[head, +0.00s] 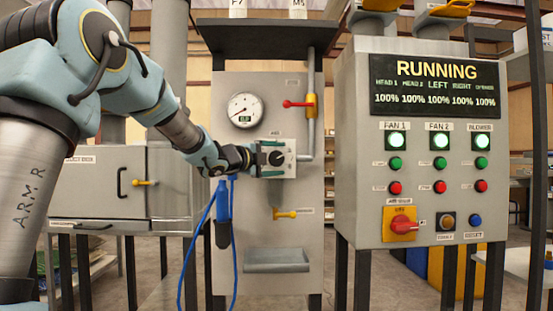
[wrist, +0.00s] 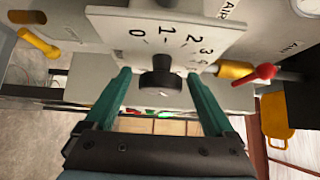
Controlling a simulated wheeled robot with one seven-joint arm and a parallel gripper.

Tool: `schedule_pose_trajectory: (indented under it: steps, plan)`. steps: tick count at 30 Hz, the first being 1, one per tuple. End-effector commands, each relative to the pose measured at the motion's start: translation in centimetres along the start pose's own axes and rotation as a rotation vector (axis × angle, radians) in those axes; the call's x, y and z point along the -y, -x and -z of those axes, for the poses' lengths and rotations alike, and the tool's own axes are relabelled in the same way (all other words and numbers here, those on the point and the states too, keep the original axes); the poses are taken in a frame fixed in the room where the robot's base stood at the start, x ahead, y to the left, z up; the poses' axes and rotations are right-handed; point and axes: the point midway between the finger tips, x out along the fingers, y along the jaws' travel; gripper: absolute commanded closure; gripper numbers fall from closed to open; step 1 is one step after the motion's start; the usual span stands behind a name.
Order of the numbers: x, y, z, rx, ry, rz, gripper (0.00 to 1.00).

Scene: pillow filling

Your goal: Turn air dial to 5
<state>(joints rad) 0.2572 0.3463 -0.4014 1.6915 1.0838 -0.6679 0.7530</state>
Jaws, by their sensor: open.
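The air dial is a black round knob (head: 277,158) on a pale square plate on the grey central panel. In the wrist view the knob (wrist: 160,83) sits in front of the plate (wrist: 125,22), which is marked 0, 1, 2, 3 and further partly cut-off numbers. A narrow dark part of the knob lies on the side toward the 1; I cannot tell the exact setting. My gripper (wrist: 159,82) is open, with one teal finger on each side of the knob and a visible gap to both. In the head view my gripper (head: 274,158) is at the plate.
A pressure gauge (head: 244,110) is above the dial. A red-handled valve (head: 298,103) is up and right, and a yellow valve (head: 286,214) is below. A blue hose with a nozzle (head: 222,205) hangs just below my wrist. The control box (head: 425,150) at right reads RUNNING.

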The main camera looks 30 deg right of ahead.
Motion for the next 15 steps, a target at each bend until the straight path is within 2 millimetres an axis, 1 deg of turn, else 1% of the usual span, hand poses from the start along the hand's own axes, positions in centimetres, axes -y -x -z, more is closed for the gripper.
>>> schedule_pose_trajectory:
  steps: [6,15]
  plan:
    - [0.00,-0.01,-0.01,0.000,0.000,0.000,0.11]
    - [0.01,0.02,-0.03,0.001,0.000,0.000,0.45]
